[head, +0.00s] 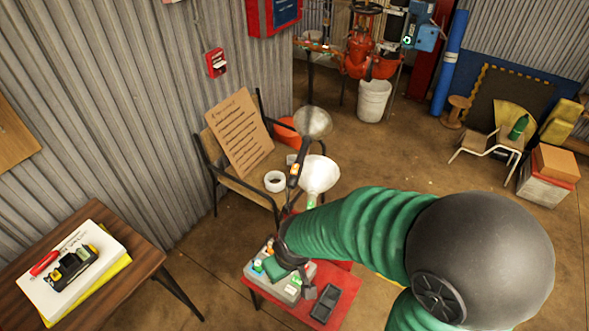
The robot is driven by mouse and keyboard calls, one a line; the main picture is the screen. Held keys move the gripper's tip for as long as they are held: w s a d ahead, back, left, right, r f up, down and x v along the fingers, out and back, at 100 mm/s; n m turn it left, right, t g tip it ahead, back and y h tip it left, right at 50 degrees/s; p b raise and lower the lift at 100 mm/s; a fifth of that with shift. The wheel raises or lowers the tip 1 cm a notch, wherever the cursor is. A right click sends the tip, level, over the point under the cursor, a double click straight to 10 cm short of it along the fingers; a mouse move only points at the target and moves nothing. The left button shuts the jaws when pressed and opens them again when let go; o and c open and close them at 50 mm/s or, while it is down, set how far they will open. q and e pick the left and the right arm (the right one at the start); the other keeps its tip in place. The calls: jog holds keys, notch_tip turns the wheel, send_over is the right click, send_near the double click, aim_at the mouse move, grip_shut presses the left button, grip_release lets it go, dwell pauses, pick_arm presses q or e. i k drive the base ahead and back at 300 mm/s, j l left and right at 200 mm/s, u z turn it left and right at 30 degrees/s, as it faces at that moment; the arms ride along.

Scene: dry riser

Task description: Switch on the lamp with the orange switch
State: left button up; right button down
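A lamp-like fixture with a round grey head (313,122) stands above the red table on a dark stem. A small orange part (294,170), perhaps the orange switch, shows on that stem. A white cone-shaped shade (320,173) is beside it, with a small green part (311,200) below. My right arm, in a green sleeve, comes in from the right. My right gripper (285,262) is low over a grey box (288,291) with coloured knobs, below the orange part. Its fingers are dark and small, so I cannot tell their opening or contact. My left gripper is out of view.
The red table (336,317) also holds a black tray (325,302). A wooden table (128,275) at left holds books and a tool. Open floor lies behind my arm.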

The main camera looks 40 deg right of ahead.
aim_at(294, 168)
jog(key=z, duration=1.3)
